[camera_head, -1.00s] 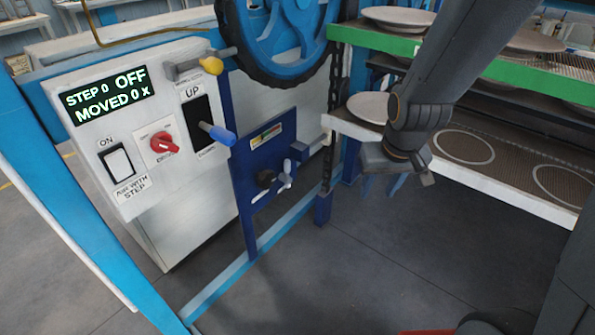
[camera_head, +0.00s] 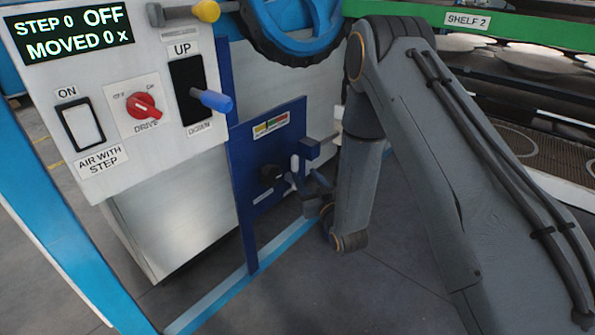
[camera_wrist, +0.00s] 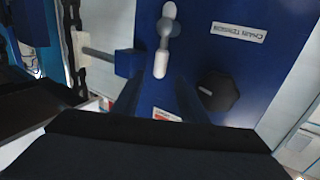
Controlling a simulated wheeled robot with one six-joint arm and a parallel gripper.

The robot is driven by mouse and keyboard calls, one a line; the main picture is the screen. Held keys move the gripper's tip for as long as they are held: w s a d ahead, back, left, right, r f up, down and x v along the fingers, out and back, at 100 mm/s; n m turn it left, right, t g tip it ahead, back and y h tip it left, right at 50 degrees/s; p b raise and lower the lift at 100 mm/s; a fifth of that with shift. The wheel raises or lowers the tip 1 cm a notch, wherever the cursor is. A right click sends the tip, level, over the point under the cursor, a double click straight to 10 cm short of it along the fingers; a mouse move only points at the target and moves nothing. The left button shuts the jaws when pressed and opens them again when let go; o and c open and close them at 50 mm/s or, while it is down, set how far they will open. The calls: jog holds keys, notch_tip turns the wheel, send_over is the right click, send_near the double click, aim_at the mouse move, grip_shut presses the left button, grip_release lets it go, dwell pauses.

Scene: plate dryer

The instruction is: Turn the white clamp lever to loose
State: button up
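The white clamp lever (camera_head: 294,165) is on the blue chain-tension plate (camera_head: 245,175), beside a black knob (camera_head: 268,173). In the wrist view the lever (camera_wrist: 160,63) hangs from a grey pivot, its white end pointing down toward my gripper. My gripper (camera_head: 308,186) is right at the lever in the head view and partly covers its lower part. In the wrist view the two dark fingers of my gripper (camera_wrist: 158,92) stand apart, one on each side of the lever's end. I see no clear contact. The black knob (camera_wrist: 217,91) is just right of the right finger.
A blue block with a rod (camera_head: 312,148) sticks out right of the lever; the block (camera_wrist: 128,63) is close to the left finger. The control panel (camera_head: 140,150) with a blue handle (camera_head: 212,101) is at left. A blue wheel (camera_head: 295,30) is above. The floor below is clear.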

aim_at(296, 164)
jog(key=x, duration=0.7)
jog(key=shift+w+a+b, duration=0.2)
jog(key=shift+w+b, duration=0.05)
jog(key=shift+b, duration=0.15)
grip_shut()
